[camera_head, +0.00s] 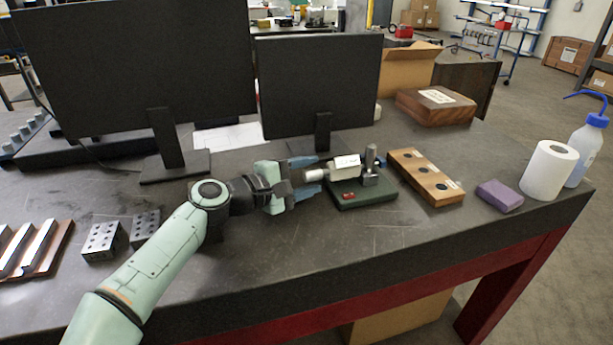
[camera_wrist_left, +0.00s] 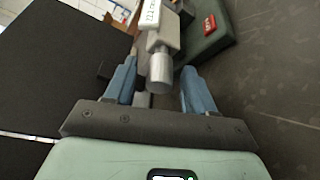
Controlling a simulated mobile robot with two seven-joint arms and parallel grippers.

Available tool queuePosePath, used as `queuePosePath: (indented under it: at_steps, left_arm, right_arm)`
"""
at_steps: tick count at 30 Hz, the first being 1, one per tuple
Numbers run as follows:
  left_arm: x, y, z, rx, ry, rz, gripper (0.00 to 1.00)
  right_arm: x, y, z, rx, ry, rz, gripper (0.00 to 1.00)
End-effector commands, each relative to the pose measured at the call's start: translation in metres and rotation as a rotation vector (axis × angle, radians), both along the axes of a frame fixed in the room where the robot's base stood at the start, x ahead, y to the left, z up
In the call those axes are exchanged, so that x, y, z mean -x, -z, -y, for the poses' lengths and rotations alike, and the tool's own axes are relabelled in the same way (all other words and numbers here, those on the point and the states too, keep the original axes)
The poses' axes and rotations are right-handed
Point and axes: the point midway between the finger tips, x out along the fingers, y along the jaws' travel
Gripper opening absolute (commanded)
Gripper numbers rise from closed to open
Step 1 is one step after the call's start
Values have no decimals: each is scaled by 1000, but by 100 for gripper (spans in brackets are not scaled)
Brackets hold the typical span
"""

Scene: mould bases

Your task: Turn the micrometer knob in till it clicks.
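The micrometer (camera_head: 345,166) sits on a dark green stand (camera_head: 362,194) with a small red label, on the grey bench. Its silver knob (camera_head: 315,175) points left, toward my left gripper. My left gripper (camera_head: 308,176) is open, with blue fingers on either side of the knob's end. In the left wrist view the knob (camera_wrist_left: 160,72) shows between the fingertips (camera_wrist_left: 160,82), with a gap on both sides. The white label of the micrometer (camera_wrist_left: 153,14) shows above it. My right gripper is in neither view.
A wooden block with dark round inserts (camera_head: 426,176) lies right of the stand. Beyond it are a purple block (camera_head: 499,195), a white roll (camera_head: 548,170) and a wash bottle (camera_head: 587,145). Two monitors (camera_head: 318,85) stand behind. Metal blocks (camera_head: 101,241) lie at left. The front bench is clear.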

Motion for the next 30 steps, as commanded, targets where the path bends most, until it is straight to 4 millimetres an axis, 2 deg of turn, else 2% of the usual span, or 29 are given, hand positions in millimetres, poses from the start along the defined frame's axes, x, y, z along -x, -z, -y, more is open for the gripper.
queuePosePath:
  at_steps: [9, 21, 30]
  left_arm:
    - [1, -1, -3, 0, -2, 0, 54]
    - [38, -9, -49, -1, -3, 1, 54]
    - [47, -11, -58, 0, 0, 0, 54]
  right_arm:
    - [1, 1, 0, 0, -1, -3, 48]
    - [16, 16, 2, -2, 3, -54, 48]
    - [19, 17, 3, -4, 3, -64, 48]
